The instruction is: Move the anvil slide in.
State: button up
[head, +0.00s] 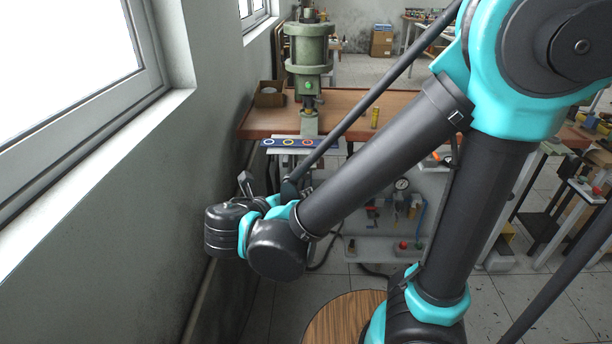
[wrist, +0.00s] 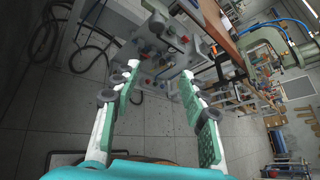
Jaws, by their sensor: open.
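The green pneumatic press (head: 308,50) stands on the wooden bench in the head view. A pale green slide-like part (head: 309,127) lies below its ram and reaches to the bench's front edge; I take it for the anvil slide, but its exact position is hard to tell. In the wrist view the press (wrist: 268,42) appears turned sideways at the upper right. My gripper (wrist: 158,72) is open and empty, its two green-padded fingers wide apart. It is away from the press, pointing at the panel below the bench. In the head view my arm largely hides it.
A blue strip with coloured rings (head: 288,142) sits at the front edge of the wooden bench (head: 350,104). A pneumatic panel with a gauge (head: 401,185) hangs below. The wall (head: 120,200) is close at left.

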jog(key=s+a+r+n+t, duration=0.2)
jog(key=s+a+r+n, duration=0.1)
jog(key=a+n, duration=0.1)
jog(key=x, duration=1.1)
jog(key=f+x, duration=0.1)
jog(key=x, duration=0.5)
jog(key=shift+w+a, duration=0.15)
grip_shut()
